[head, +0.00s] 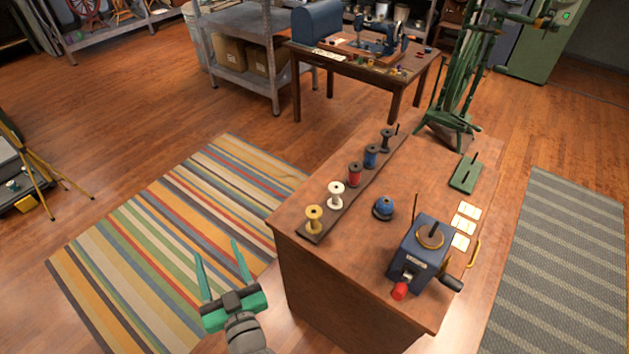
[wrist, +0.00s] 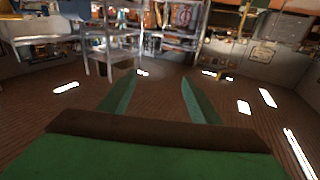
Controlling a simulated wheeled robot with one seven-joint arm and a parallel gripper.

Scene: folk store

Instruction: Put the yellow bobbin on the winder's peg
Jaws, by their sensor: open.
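The yellow bobbin (head: 314,219) stands upright at the near left end of a dark strip (head: 317,234) on the wooden cabinet top. The winder (head: 418,258) is a dark blue box at the cabinet's near right, with a brass-coloured disc and a dark peg (head: 433,231) on top, a red knob and a dark crank. My gripper (head: 220,255) is open and empty, left of the cabinet above the floor, apart from the bobbin. In the wrist view its two green fingers (wrist: 160,95) are spread with nothing between them.
White (head: 336,194), red (head: 354,174) and blue (head: 371,156) bobbins and a dark one stand behind the yellow one. A blue round object (head: 383,208) sits between strip and winder. White cards (head: 466,226) and a green base (head: 465,173) lie right. The cabinet's middle is mostly clear.

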